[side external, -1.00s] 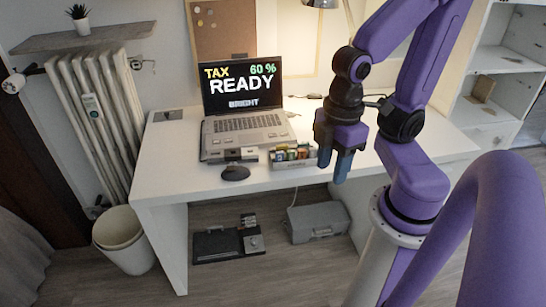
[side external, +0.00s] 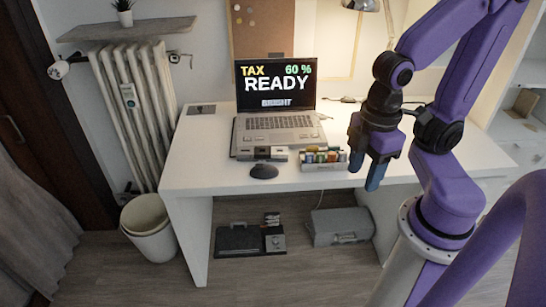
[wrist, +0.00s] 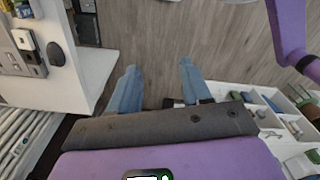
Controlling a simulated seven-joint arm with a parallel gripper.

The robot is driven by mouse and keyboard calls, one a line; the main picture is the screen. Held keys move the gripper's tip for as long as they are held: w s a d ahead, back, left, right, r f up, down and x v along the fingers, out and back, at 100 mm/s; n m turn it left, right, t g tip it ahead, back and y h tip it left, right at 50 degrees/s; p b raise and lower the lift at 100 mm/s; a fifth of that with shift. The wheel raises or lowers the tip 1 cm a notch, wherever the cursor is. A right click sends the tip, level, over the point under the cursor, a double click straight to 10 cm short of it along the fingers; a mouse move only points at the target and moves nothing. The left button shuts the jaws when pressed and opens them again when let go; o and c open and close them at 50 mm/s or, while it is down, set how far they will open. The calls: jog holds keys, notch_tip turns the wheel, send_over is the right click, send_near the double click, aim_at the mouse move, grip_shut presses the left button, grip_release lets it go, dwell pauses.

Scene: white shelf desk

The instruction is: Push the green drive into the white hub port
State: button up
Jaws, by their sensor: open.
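My gripper (side external: 364,179) hangs at the desk's front edge, right of the drive tray, with its blue fingers pointing down. In the wrist view the fingers (wrist: 158,68) are spread, with only floor between them. The tray (side external: 325,168) holds several small coloured drives; green ones show among them, but I cannot tell which is the task's drive.
An open laptop (side external: 278,125) stands behind the hub, and a black mouse (side external: 264,171) lies in front. A grey case (side external: 341,226) and a dark device (side external: 240,240) are on the floor below.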

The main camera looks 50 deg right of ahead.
jog(key=w+d+f+m, duration=0.1)
jog(key=w, duration=1)
jog(key=m, duration=0.3)
send_over(321, 153)
notch_tip(321, 153, down, 10)
jog(key=f, duration=1)
jog(key=shift+s+a, duration=0.1)
jog(key=shift+s, duration=0.15)
jog(key=shift+w+f, duration=0.15)
jog(key=shift+f, duration=3)
